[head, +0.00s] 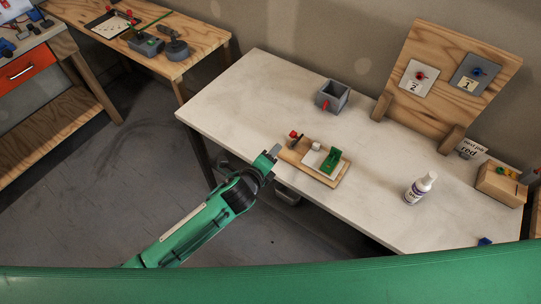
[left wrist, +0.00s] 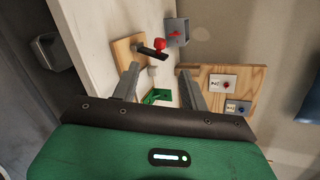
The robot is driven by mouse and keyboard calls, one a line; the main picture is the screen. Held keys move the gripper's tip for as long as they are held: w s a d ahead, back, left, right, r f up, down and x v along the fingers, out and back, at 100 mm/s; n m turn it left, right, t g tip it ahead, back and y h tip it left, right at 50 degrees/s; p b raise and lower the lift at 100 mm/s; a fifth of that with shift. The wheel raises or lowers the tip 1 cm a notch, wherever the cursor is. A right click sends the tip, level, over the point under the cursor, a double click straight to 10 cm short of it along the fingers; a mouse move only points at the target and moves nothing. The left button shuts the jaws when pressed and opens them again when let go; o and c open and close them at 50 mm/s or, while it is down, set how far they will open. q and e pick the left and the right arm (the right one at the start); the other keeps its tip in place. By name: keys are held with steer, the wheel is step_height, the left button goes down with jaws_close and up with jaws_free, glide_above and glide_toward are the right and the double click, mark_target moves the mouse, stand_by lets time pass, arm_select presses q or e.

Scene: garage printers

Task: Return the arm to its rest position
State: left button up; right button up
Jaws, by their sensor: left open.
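My left arm comes in from the lower left in the head view. My left gripper (head: 272,153) is over the table's front edge, just left of a wooden board with a toggle clamp and a green part, and holds nothing that I can see. In the left wrist view the two fingers of my left gripper (left wrist: 160,92) stand apart, with the green part (left wrist: 157,96) showing between them. My right gripper is in neither view.
The white table (head: 250,85) bears the board (head: 343,181), a grey bin (head: 333,96), a white bottle (head: 420,188) and an upright wooden panel (head: 445,65). A wooden bench (head: 190,62) stands at the back left. The table's left part is clear.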

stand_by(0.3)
arm_select(q)
steer(key=s+a+f+n+g+y, duration=0.15)
steer(key=a+f+n, duration=0.3)
steer(key=f, duration=0.55)
steer(key=s+a+f+n+g+y, duration=0.15)
steer(key=a+f+n, duration=0.3)
steer(key=f, duration=0.55)
steer(key=s+a+f+n+g+y+b, duration=0.1)
steer(key=s+a+f+n, duration=0.2)
steer(key=s+a+f, duration=0.3)
steer(key=s+a+f+n+g+y, duration=0.1)
steer(key=s+a+f+n, duration=0.2)
steer(key=f, duration=0.6)
steer(key=s+a+f+n+g, duration=0.2)
steer(key=s+f, duration=0.3)
steer(key=s, duration=0.6)
steer(key=s+a+f+n+g+y, duration=0.1)
steer(key=s+a+f+n, duration=0.4)
steer(key=s, duration=0.7)
steer(key=s+a+f+n+g+b, duration=0.1)
steer(key=s+a+f+n+g, duration=0.2)
steer(key=s, duration=0.9)
step_height(320, 180, down, 3)
steer(key=shift+a+f+n+y, duration=0.15)
steer(key=shift+a+n+y, duration=0.2)
steer(key=shift+n+y, duration=0.05)
